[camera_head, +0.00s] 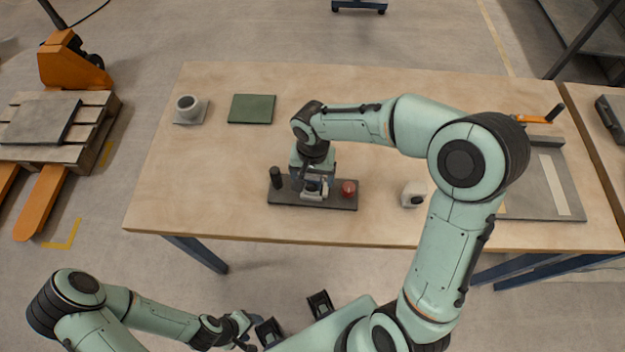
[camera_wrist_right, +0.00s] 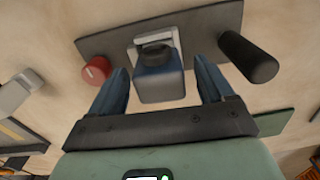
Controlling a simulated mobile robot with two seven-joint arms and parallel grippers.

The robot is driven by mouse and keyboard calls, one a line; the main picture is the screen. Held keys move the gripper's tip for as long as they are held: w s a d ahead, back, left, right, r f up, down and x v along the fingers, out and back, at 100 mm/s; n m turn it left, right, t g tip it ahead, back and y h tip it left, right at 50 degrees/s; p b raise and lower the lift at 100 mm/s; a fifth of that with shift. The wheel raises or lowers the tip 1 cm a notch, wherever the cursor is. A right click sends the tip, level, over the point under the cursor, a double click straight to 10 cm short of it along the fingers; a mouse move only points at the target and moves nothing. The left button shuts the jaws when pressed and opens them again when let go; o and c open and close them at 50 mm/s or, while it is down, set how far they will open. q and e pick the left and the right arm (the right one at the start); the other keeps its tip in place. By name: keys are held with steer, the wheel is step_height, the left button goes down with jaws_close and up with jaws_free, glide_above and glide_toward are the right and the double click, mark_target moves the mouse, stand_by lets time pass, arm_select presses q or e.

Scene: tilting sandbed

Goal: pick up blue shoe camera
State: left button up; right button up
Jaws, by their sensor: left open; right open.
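The blue shoe camera (camera_wrist_right: 158,85) is a small blue-grey block with a dark round top, set in a pale bracket on a dark board (camera_wrist_right: 205,20). In the head view, the camera (camera_head: 313,186) is partly hidden by my right gripper (camera_head: 312,180). My right gripper is open above the board, and in the right wrist view its two blue fingers (camera_wrist_right: 160,80) stand on either side of the camera, with visible gaps. My left gripper (camera_head: 262,332) is open and empty, low in the head view, in front of the table and away from the objects.
On the board, a black cylinder (camera_head: 276,177) and a red knob (camera_head: 348,188) flank the camera closely. A white block (camera_head: 413,194) stands to the right.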

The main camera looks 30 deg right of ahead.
steer(key=c, duration=1.1)
steer(key=shift+r, duration=0.1)
steer(key=shift+c, duration=0.2)
